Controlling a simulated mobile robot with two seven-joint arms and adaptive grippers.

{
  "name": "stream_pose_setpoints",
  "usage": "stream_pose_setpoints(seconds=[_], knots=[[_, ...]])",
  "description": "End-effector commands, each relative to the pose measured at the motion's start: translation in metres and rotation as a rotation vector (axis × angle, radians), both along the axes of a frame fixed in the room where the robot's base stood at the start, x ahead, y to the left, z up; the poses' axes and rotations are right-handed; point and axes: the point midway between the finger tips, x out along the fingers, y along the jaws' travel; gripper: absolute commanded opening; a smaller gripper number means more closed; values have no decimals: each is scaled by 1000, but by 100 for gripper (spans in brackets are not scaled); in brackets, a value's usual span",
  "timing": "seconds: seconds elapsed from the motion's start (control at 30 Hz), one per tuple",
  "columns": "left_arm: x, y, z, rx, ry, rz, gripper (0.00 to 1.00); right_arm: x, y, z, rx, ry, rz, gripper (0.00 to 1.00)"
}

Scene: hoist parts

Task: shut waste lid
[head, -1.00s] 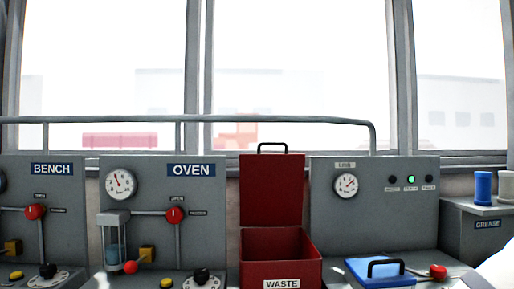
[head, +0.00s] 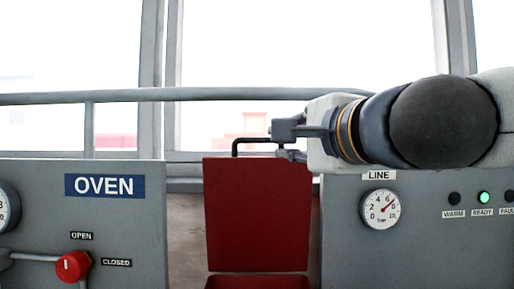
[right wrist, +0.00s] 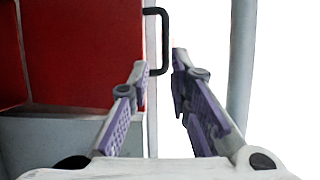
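The red waste lid (head: 258,215) stands upright and open behind the bin (head: 258,282), of which only the top shows at the bottom edge of the head view. A black bar handle (head: 236,148) sits on the lid's top edge. My right gripper (head: 280,138) reaches in from the right at handle height and covers part of the handle. In the right wrist view the gripper (right wrist: 159,62) is open, with the handle (right wrist: 164,42) ahead between the fingertips and the red lid (right wrist: 85,50) to the left. Contact cannot be told. My left gripper is not in view.
The grey oven panel (head: 110,222) with a red knob (head: 72,266) stands left of the lid. The line panel (head: 430,245) with a gauge (head: 380,209) stands right, below my right arm. A grey rail (head: 200,95) runs behind, in front of the windows.

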Motion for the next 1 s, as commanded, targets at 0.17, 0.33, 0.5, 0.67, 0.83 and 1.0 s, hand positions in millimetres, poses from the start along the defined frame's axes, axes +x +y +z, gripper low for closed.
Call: stream_pose_setpoints(seconds=[0.17, 0.33, 0.5, 0.67, 0.83, 1.0], knots=[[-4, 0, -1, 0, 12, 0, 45, 14, 7, -2, -2, 1, 2, 18], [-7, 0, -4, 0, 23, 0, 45, 54, 24, -5, -2, 3, 1, 18], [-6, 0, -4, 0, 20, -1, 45, 89, 39, -5, -2, 0, 1, 18], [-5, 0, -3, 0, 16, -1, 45, 107, 46, -4, -2, -1, 1, 18], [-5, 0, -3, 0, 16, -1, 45, 111, 47, -4, -2, -2, 2, 18], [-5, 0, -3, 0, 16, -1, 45, 111, 47, -5, -2, -2, 2, 9]])
